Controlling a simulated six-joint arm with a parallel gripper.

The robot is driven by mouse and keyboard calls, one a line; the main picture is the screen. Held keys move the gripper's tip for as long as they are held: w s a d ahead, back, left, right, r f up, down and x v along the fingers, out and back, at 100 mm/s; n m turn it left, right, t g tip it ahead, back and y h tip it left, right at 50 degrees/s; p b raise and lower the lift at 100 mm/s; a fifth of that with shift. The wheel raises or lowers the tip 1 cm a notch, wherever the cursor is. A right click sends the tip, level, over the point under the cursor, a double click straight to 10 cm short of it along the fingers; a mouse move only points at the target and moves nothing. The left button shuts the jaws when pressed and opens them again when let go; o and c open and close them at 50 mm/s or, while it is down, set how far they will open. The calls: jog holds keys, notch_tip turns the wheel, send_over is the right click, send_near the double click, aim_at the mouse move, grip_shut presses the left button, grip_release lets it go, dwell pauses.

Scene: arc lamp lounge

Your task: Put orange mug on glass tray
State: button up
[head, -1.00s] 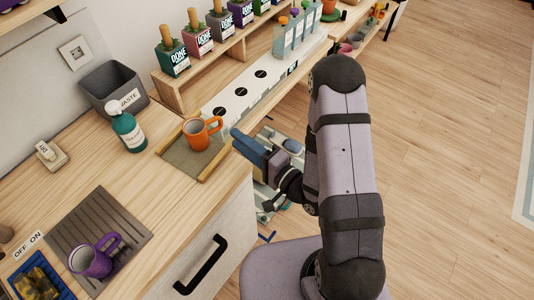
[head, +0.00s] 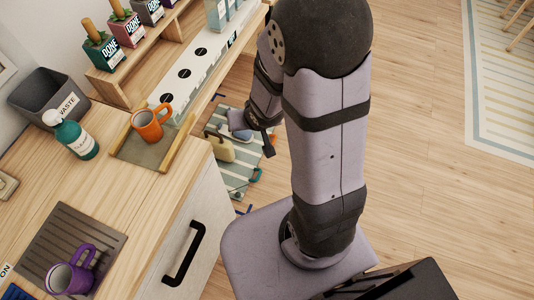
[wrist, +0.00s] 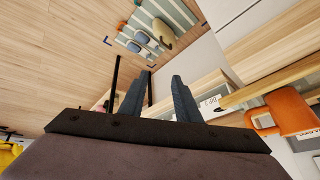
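The orange mug (head: 148,124) stands upright on a tray (head: 152,152) with a greyish base and wooden side rails, on the wooden counter. I cannot tell whether the base is glass. In the wrist view, the mug (wrist: 293,113) shows at the right edge, outside my fingers. My gripper (wrist: 160,75) is open, with two blue-grey fingers apart and nothing between them. In the head view, my gripper (head: 238,120) is right of the mug, past the counter's front edge and apart from the mug, partly hidden by my arm.
A purple mug (head: 70,275) rests on a dark slatted mat (head: 60,238). A green spray bottle (head: 73,137) and a grey waste bin (head: 48,98) stand left of the tray. A white strip with dark round spots (head: 184,73) lies behind it. A striped rug with items (head: 240,175) is on the floor.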

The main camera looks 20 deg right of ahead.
jog(key=s+r+n+g, duration=0.1)
jog(key=s+r+g, duration=0.2)
jog(key=s, duration=0.4)
jog(key=s+r+n+g, duration=0.1)
jog(key=s+r+g, duration=0.1)
jog(key=s, duration=0.5)
jog(key=shift+s+r+g+h, duration=0.3)
jog(key=shift+s+r+g, duration=0.1)
jog(key=shift+g, duration=0.1)
jog(key=shift+d, duration=0.1)
